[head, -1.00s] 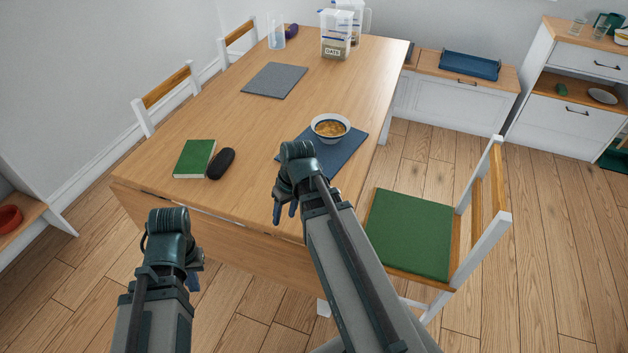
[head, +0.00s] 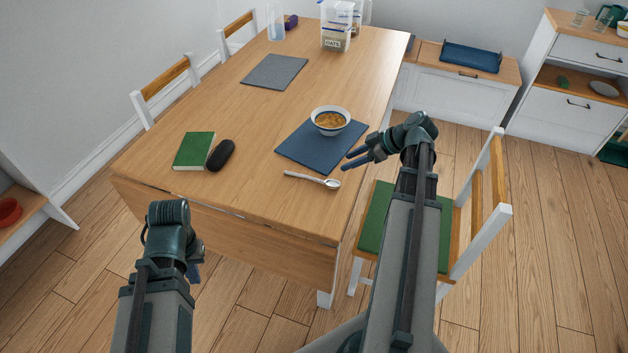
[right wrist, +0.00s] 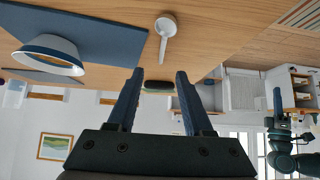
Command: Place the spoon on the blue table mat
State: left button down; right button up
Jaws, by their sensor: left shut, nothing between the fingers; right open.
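A white spoon (head: 312,180) lies on the bare wooden table (head: 230,140), just in front of the blue table mat (head: 297,150). A narrow strip of wood shows between spoon and mat in the right wrist view, where the spoon (right wrist: 165,32) is beside the mat (right wrist: 100,38). A bowl of food (head: 330,121) stands on the back part of the mat. My right gripper (head: 346,162) is open and empty, off the mat's right corner near the table's edge. My left gripper (head: 195,273) is shut and empty, in front of the table; its fingers are mostly hidden.
A green book (head: 194,150) and a dark case (head: 221,155) lie left of the spoon. A grey mat (head: 273,72) and an oats container (head: 336,25) are farther back. A chair with a green seat (head: 372,225) stands at the table's right side. The mat's front half is clear.

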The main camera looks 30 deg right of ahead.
jog(key=b, duration=0.5)
send_near(316, 179)
jog(key=shift+w+a+f, duration=0.3)
jog(key=shift+w+f, duration=0.2)
jog(key=shift+w, duration=0.25)
jog(key=shift+w+a+f, duration=0.25)
jog(key=shift+w+a, duration=0.1)
jog(key=shift+f+b, duration=0.1)
jog(key=shift+b, duration=0.25)
jog(key=b+x, duration=0.2)
jog(key=x, duration=0.1)
jog(key=b+x, duration=0.2)
jog(key=shift+s+f, duration=0.25)
jog(key=shift+s, duration=0.1)
jog(key=shift+w+a, duration=0.1)
jog(key=shift+w, duration=0.05)
grip_shut()
